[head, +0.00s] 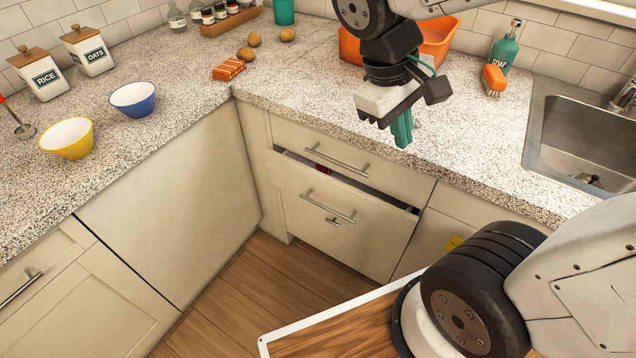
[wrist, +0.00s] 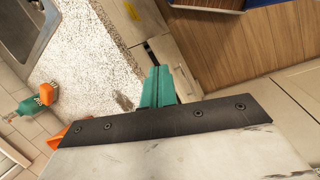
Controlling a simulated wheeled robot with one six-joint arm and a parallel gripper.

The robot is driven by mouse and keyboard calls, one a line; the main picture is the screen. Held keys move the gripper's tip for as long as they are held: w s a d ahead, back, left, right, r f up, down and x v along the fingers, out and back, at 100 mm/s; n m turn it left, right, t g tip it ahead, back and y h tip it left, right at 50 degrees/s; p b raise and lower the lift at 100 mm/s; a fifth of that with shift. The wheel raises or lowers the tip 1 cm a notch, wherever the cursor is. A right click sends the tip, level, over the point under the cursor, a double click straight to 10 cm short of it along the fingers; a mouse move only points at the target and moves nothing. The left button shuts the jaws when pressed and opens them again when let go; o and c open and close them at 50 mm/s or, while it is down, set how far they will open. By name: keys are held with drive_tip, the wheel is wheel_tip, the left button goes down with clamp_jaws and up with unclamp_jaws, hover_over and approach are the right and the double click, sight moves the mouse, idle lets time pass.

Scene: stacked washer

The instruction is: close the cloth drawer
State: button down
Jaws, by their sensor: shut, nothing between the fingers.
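The drawer (head: 345,235) standing a little open under the counter is a cream front with a bar handle (head: 327,207). A dark gap runs along its top edge, with a bit of red showing inside. I take it for the cloth drawer; its contents are mostly hidden. A closed drawer front (head: 385,178) with its own handle is just above it. My gripper (head: 403,140) has teal fingers, pressed together and empty, pointing down. In the head view it appears above the open drawer, against the counter's front edge. The teal fingers also show in the wrist view (wrist: 157,85).
The speckled counter (head: 180,120) carries bowls, canisters, potatoes, an orange bin (head: 435,45), a soap bottle (head: 503,50) and a brush (head: 494,80). A sink (head: 580,130) is at the right. Wooden floor (head: 235,305) lies clear before the drawers.

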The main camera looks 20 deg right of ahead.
drive_tip(key=w+a+f+n+t+h, duration=0.1)
drive_tip(key=w+a+f+n+h, duration=0.3)
drive_tip(key=w+f, duration=0.3)
drive_tip(key=w+a+f+n+t+h, duration=0.1)
drive_tip(key=w+a+f+n+h, duration=0.1)
drive_tip(key=w+f+n+h, duration=0.35)
drive_tip(key=w+a+f+n+t, duration=0.2)
drive_tip(key=a+f+n, duration=0.1)
drive_tip(key=f, duration=0.3)
drive_tip(key=w+a+f+n+t, duration=0.2)
drive_tip(key=w+a+f+n, duration=0.15)
drive_tip(key=f, duration=0.25)
drive_tip(key=n+t+y, duration=0.1)
drive_tip(key=n+t, duration=0.3)
drive_tip(key=n, duration=0.2)
approach(319, 179)
drive_tip(key=x, duration=0.5)
drive_tip(key=shift+d+f, duration=0.1)
drive_tip(key=shift+f, duration=0.15)
drive_tip(key=shift+w+d, duration=0.4)
drive_tip(key=shift+d, duration=0.1)
